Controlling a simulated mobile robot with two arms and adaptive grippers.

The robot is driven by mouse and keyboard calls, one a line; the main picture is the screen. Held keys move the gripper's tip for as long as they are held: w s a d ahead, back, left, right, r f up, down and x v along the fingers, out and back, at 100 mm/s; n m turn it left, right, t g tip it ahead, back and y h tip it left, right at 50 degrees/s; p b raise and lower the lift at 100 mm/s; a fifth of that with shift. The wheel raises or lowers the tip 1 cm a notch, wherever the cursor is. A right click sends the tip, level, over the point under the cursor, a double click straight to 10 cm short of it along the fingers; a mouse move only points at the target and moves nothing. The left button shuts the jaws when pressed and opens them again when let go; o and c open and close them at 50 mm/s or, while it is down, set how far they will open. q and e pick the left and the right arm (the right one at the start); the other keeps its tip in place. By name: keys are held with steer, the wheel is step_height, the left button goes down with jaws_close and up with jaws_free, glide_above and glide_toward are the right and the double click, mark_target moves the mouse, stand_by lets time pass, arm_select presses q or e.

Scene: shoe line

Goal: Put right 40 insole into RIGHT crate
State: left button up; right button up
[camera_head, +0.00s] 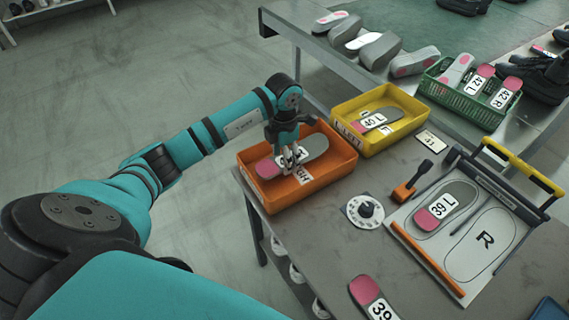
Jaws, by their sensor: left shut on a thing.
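The orange crate (330,178) stands at the table's far left corner. A grey insole (316,146) with a pink heel shows inside the crate's walls. Its white label is mostly hidden by the fingers, so I cannot read the number. My left gripper (290,160) reaches down over the crate and is shut on this insole at its middle. I cannot tell whether the insole touches the crate floor. My right gripper is not in view.
A yellow crate (345,139) holding insole 40 L (376,122) adjoins the orange one. A dial (365,210) and a fixture board (455,277) with insole 39 L (445,207) are to the right. Another 39 insole (371,297) lies in front. A green crate (468,103) stands behind.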

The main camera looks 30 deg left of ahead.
arm_select(q)
step_height(320, 180, down, 3)
steer(key=shift+f, duration=0.15)
steer(key=shift+f, duration=0.2)
steer(key=o, duration=1)
steer(key=shift+o, duration=0.2)
steer(key=shift+r, duration=0.1)
